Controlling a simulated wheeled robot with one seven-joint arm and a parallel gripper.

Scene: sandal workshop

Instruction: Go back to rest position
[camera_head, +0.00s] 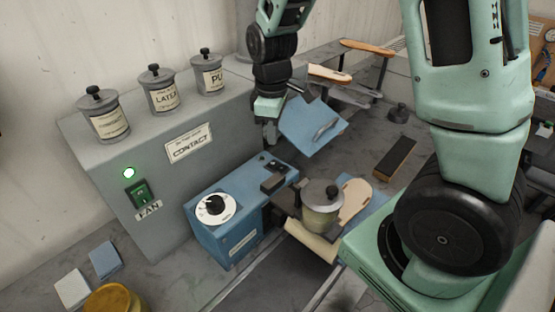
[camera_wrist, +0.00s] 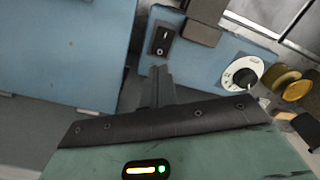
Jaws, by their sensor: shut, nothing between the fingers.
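My gripper (camera_head: 270,130) hangs in the upper middle of the head view, above the back of the blue machine (camera_head: 228,232) and left of a tilted blue lid (camera_head: 312,128) with a handle. In the wrist view my gripper (camera_wrist: 161,72) is shut and its fingers hold nothing. The fingertips point toward the blue machine (camera_wrist: 212,55), near its black switch (camera_wrist: 163,38). From these views I cannot tell whether the fingertips touch it.
Three labelled jars (camera_head: 162,90) stand on the grey fan box (camera_head: 150,170), whose lamp is green. A lidded pot (camera_head: 321,205) stands right of the machine beside a sole (camera_head: 355,198).

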